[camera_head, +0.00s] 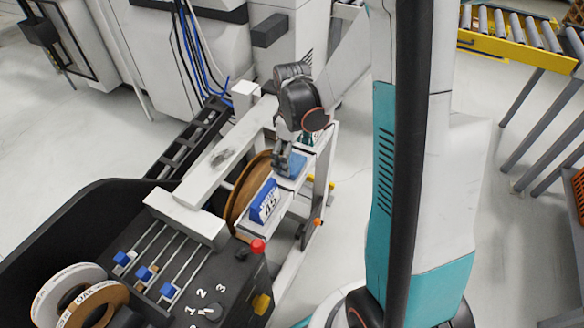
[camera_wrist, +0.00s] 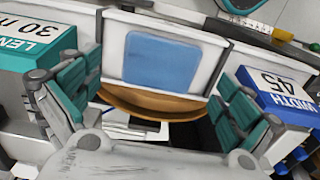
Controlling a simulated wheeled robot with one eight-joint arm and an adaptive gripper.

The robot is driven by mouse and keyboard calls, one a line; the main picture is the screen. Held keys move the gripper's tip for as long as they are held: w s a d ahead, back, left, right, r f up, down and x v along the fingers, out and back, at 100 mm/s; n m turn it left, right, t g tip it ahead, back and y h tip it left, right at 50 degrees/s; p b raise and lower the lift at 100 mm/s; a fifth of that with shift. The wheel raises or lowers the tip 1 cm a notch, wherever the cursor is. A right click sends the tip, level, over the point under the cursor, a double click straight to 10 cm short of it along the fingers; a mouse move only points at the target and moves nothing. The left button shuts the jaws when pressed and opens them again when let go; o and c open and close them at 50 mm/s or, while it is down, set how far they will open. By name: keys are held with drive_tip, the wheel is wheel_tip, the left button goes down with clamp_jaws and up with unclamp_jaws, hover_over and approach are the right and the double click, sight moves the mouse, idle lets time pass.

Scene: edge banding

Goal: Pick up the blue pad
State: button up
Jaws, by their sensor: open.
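The blue pad (camera_wrist: 160,62) is a flat, light-blue rounded square on a white panel, ahead of my gripper in the wrist view. In the head view the pad (camera_head: 297,166) shows partly behind my gripper (camera_head: 284,162) on the white frame. My gripper is open in the wrist view (camera_wrist: 155,92), with one teal-padded finger on each side of the picture and nothing between them. The pad lies beyond the fingers, and I see no contact with it.
A blue block marked 45 WIDTH (camera_wrist: 280,92) stands right of the pad in the wrist view; the head view shows it nearer (camera_head: 265,203). A teal block (camera_wrist: 35,42) stands left. A brown roll (camera_wrist: 150,103) lies below the pad. A red button (camera_head: 257,246) sits on the control panel.

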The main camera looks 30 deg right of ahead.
sight(292, 163)
wheel_tip(292, 163, down, 3)
drive_tip(key=shift+r+b, duration=0.2)
drive_tip(key=shift+b, duration=0.1)
drive_tip(key=shift+c, duration=0.5)
drive_tip(key=c, duration=0.9)
drive_tip(key=shift+o, duration=0.2)
drive_tip(key=shift+r, duration=0.15)
wheel_tip(292, 163, up, 20)
drive_tip(key=p, duration=0.6)
drive_tip(key=shift+p, duration=0.3)
drive_tip(key=shift+c, duration=0.4)
